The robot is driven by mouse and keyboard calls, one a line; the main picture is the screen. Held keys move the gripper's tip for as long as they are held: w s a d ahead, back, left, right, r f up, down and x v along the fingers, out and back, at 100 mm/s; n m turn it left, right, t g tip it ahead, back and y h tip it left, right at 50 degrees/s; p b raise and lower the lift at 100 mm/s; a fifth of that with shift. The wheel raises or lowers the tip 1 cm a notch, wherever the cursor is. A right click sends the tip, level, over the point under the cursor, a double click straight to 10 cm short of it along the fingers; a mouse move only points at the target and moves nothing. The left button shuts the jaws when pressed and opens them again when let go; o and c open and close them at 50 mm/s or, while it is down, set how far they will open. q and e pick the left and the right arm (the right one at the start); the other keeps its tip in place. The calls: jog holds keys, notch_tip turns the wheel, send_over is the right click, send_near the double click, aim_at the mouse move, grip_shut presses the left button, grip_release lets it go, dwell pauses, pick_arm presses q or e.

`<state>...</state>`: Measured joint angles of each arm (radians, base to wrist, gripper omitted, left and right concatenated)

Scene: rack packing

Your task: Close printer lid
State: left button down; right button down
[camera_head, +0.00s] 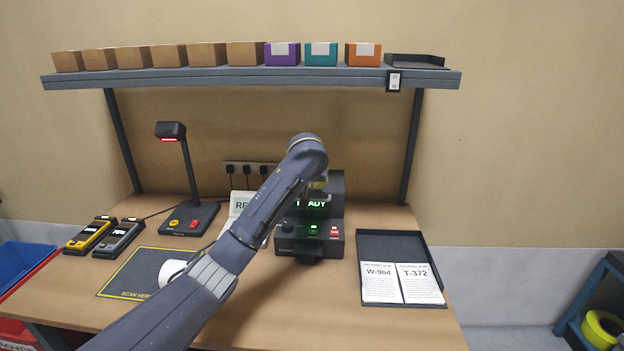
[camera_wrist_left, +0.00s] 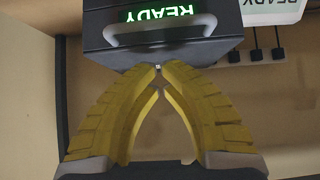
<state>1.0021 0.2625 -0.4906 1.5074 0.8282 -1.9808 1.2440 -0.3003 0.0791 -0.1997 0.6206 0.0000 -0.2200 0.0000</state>
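The dark printer (camera_head: 310,242) stands on the table right of centre, with lit buttons on its front. Its lid (camera_head: 337,186) stands raised at the back, with a green READY display. In the left wrist view the lid (camera_wrist_left: 225,48) shows upside down, with a grey handle bar (camera_wrist_left: 152,32) below the display. My left gripper (camera_wrist_left: 158,68) has yellow fingers whose tips meet with nothing visible between them, close to the lid's edge beyond the handle. In the head view my left arm partly hides the lid and most of this gripper (camera_head: 320,184). My right gripper is not in view.
A dark tray (camera_head: 392,245) with two packing slips lies right of the printer. A scanner stand (camera_head: 188,218), two handhelds (camera_head: 105,237) and a scan mat (camera_head: 125,278) are at left. A shelf (camera_head: 250,77) with several boxes spans above. A white sign stands behind my arm.

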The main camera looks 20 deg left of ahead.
aim_at(312, 195)
pick_arm(q)
jog(key=shift+s+d+f+t, duration=0.1)
jog(key=shift+s+f+t, duration=0.3)
jog(key=shift+f, duration=0.5)
jog(key=shift+s+f, duration=0.5)
jog(key=shift+f, duration=0.3)
jog(key=shift+r, duration=0.1)
